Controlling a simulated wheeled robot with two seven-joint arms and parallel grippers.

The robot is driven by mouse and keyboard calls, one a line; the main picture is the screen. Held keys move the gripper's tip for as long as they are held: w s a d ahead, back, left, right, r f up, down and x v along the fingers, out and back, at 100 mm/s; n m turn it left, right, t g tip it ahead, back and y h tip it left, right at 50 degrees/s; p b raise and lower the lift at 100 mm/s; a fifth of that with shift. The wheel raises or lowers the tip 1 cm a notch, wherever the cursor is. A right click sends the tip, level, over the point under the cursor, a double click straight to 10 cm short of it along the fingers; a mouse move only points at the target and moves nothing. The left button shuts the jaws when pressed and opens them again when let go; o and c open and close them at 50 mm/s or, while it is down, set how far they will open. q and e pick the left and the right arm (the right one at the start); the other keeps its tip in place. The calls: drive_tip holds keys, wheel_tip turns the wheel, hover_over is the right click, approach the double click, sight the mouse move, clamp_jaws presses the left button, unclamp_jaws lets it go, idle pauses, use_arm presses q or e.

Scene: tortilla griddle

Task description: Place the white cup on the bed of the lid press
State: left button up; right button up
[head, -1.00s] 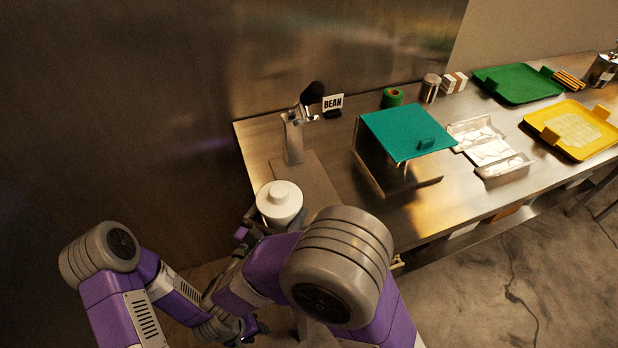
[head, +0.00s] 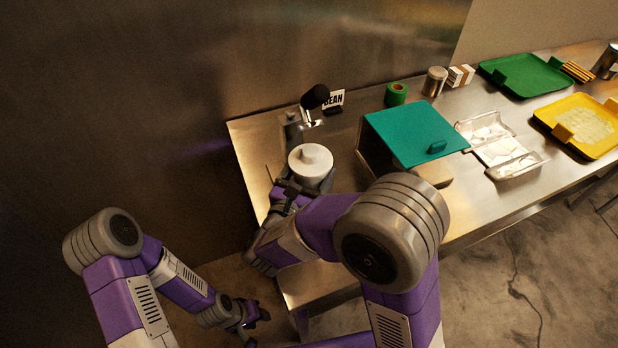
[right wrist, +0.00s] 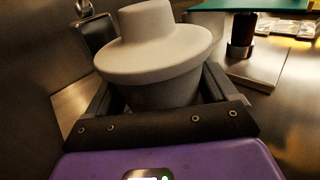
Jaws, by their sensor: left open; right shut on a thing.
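The white cup (head: 310,163), with a wide lid and raised knob, is held upright by my right gripper (head: 290,188), which is shut on its sides. In the right wrist view the cup (right wrist: 155,55) fills the middle between the fingers. The lid press (head: 291,127) stands at the left end of the counter, with a black knob on its lever. The cup is just in front of it and hides most of its bed; I cannot tell whether they touch. My left gripper (head: 252,318) is low at the left, open and away from the counter.
A BEAN sign (head: 334,98), green tape roll (head: 396,94) and metal canister (head: 434,82) are along the back.

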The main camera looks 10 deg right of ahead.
drive_tip(key=shift+w+f, duration=0.15)
drive_tip(key=shift+f, duration=0.35)
drive_tip(key=shift+s+a+f+b, duration=0.1)
drive_tip(key=shift+s+f+b, duration=0.2)
drive_tip(key=shift+f+b, duration=0.45)
drive_tip(key=shift+w+f+b, duration=0.1)
drive_tip(key=shift+f+b, duration=0.35)
drive_tip(key=shift+b, duration=0.3)
